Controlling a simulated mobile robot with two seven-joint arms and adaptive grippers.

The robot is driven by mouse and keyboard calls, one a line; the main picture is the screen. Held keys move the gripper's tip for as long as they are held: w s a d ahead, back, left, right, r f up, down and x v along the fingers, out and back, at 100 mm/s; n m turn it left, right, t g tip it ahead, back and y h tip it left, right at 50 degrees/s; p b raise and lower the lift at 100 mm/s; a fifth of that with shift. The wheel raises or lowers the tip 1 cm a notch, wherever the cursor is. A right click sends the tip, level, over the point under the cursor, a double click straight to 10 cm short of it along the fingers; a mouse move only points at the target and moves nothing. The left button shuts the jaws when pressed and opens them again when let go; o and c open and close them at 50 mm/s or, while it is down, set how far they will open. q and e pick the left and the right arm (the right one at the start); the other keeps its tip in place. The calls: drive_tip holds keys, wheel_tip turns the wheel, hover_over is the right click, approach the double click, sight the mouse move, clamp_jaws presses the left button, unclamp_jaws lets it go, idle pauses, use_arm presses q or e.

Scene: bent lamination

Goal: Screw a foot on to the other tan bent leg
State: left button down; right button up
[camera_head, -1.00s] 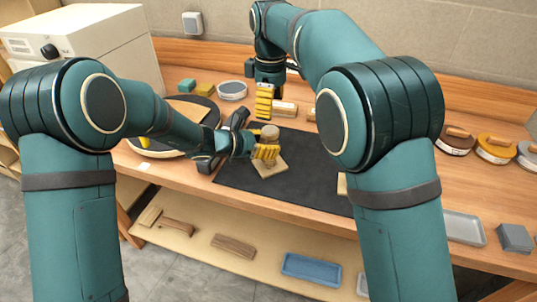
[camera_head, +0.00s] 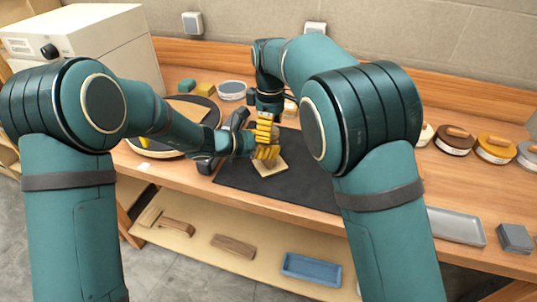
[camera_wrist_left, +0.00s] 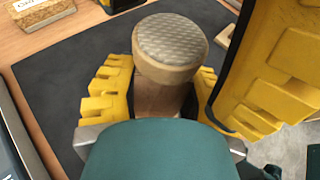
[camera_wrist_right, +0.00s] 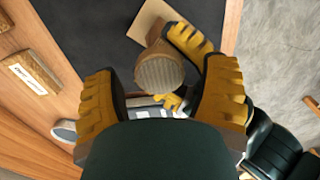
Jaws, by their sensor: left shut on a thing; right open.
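A tan bent leg (camera_wrist_left: 158,102) is held upright between the yellow fingers of my left gripper (camera_head: 266,153), which is shut on it over the dark mat. A round foot (camera_wrist_left: 170,45) with a grey textured pad and wooden rim sits on top of the leg; how far it is screwed on cannot be told. My right gripper (camera_head: 264,131) is open above, its fingers on either side of the foot in the right wrist view (camera_wrist_right: 160,72), with gaps visible. In the head view the foot is hidden behind the right gripper. A tan bent piece (camera_head: 271,167) shows below the left gripper.
The dark mat (camera_head: 300,185) has free room to the right. A labelled wooden block (camera_wrist_right: 31,72) lies beyond it. Round tins (camera_head: 494,148), a grey tray (camera_head: 457,226) and a grey block (camera_head: 515,238) stand on the right. A dark turntable (camera_head: 150,148) is at left.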

drive_tip(key=shift+f, duration=0.35)
drive_tip(key=shift+c, duration=0.2)
drive_tip(key=c, duration=1.2)
drive_tip(key=m, duration=0.3)
drive_tip(key=shift+m, duration=0.4)
drive_tip(key=m, duration=1.3)
drive_tip(key=shift+m, duration=0.3)
drive_tip(key=o, duration=1.3)
